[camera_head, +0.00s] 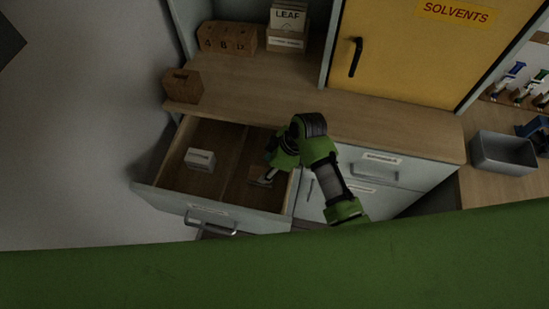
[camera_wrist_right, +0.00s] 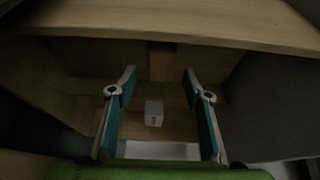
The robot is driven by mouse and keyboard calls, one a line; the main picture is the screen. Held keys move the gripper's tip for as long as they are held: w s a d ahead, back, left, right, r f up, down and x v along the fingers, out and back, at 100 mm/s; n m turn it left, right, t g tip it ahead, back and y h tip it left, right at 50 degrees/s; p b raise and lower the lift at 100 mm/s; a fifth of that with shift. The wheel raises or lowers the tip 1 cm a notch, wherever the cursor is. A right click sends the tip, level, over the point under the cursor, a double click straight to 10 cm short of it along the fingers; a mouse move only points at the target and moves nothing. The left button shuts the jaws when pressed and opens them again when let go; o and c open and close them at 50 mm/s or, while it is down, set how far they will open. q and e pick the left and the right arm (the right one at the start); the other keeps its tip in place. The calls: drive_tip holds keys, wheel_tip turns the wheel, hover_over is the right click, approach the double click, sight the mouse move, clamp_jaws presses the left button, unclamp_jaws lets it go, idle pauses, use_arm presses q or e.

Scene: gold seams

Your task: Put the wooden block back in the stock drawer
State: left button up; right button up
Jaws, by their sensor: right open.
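The stock drawer (camera_head: 170,195) is pulled open under the counter, with a divider between its left and right compartments. My right gripper (camera_head: 266,177) is open and reaches down into the right compartment. A small brownish block (camera_head: 257,173) seems to lie at its fingertips, partly hidden. In the right wrist view, my open fingers (camera_wrist_right: 160,105) stand apart on both sides of a small pale block (camera_wrist_right: 154,114) with a dark mark. The block is on the drawer floor, and I see no grip on it. My left gripper is not in view.
A white labelled box (camera_head: 200,160) lies in the left compartment. A wooden box (camera_head: 183,86), numbered wooden blocks (camera_head: 227,38) and LEAF boxes (camera_head: 287,32) stand on the counter above. A yellow SOLVENTS cabinet (camera_head: 400,60) and a grey bin (camera_head: 503,153) are to the right.

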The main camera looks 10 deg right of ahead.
drive_tip(key=v, duration=0.7)
drive_tip(key=shift+s, duration=0.1)
drive_tip(key=shift+s, duration=0.1)
